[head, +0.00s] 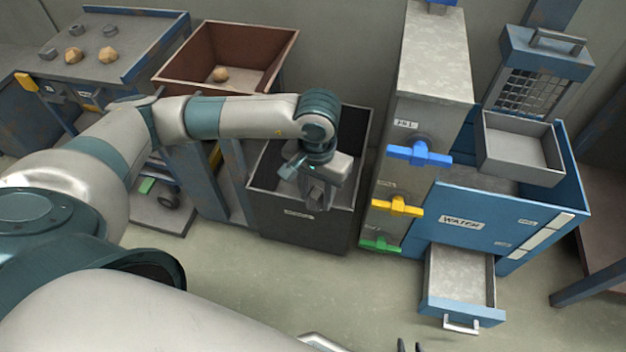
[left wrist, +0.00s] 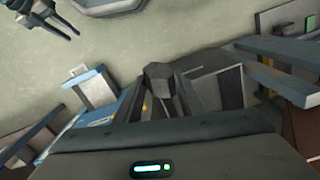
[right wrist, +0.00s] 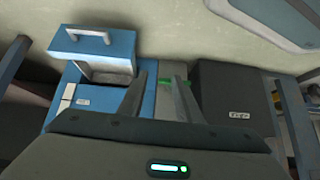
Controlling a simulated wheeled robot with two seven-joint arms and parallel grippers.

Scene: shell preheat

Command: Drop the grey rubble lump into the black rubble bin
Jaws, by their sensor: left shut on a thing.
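The grey rubble lump (left wrist: 160,78) sits between the fingertips of my left gripper (left wrist: 158,92) in the left wrist view. My left gripper (head: 316,196) is shut on it and hangs over the black rubble bin (head: 298,226) in the head view. There I cannot clearly tell the lump from the gripper. The bin's floor is partly hidden by my arm and gripper. The bin also shows in the right wrist view (right wrist: 235,98). My right gripper (right wrist: 160,88) has its fingers apart with nothing between them. Its fingertips (head: 409,346) just show at the head view's bottom edge.
A rust-brown bin (head: 225,80) holds one tan lump. A tray table (head: 115,65) at the back left carries several tan and grey lumps. Right of the black bin stands a grey cabinet (head: 432,75) with blue, yellow and green handles, then a blue unit (head: 480,215) with an open drawer (head: 462,300).

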